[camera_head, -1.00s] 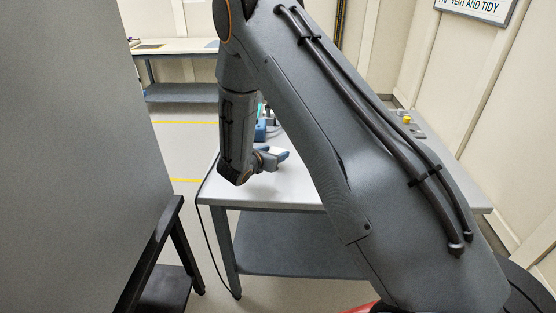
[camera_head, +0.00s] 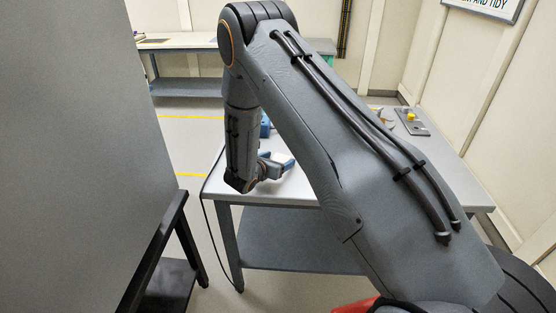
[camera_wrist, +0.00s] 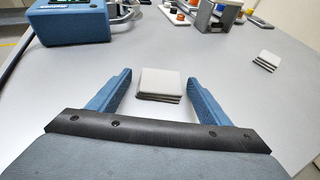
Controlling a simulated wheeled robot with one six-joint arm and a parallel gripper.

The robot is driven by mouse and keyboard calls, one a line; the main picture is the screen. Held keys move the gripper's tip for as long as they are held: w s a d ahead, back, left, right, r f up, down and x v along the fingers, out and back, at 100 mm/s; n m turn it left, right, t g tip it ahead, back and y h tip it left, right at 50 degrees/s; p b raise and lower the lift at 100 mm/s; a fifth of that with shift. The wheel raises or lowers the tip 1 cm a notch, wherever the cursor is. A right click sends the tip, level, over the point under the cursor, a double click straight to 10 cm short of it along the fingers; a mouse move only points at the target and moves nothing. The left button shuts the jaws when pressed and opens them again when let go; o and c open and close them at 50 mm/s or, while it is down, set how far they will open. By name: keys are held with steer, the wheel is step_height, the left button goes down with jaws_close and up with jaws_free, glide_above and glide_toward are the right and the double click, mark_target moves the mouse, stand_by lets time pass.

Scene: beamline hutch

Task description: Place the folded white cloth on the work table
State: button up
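The folded white cloth (camera_wrist: 160,82), a small layered square stack with greyish edges, appears in the wrist view on the pale work table (camera_wrist: 225,90). It lies between my gripper's two blue fingers (camera_wrist: 159,78), near their tips. The fingers are apart, with a gap on each side of the cloth. In the head view my gripper (camera_head: 282,163) is low over the near left part of the work table (camera_head: 302,190); the cloth cannot be made out there.
A blue instrument box (camera_wrist: 74,20) stands left of the gripper. A grey holder (camera_wrist: 214,14) with coloured items is at the back. A second small layered stack (camera_wrist: 267,60) lies right. A grey plate with a yellow knob (camera_head: 411,118) is at the table's far right. Open tabletop surrounds the cloth.

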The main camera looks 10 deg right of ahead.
steer(key=shift+r, duration=0.1)
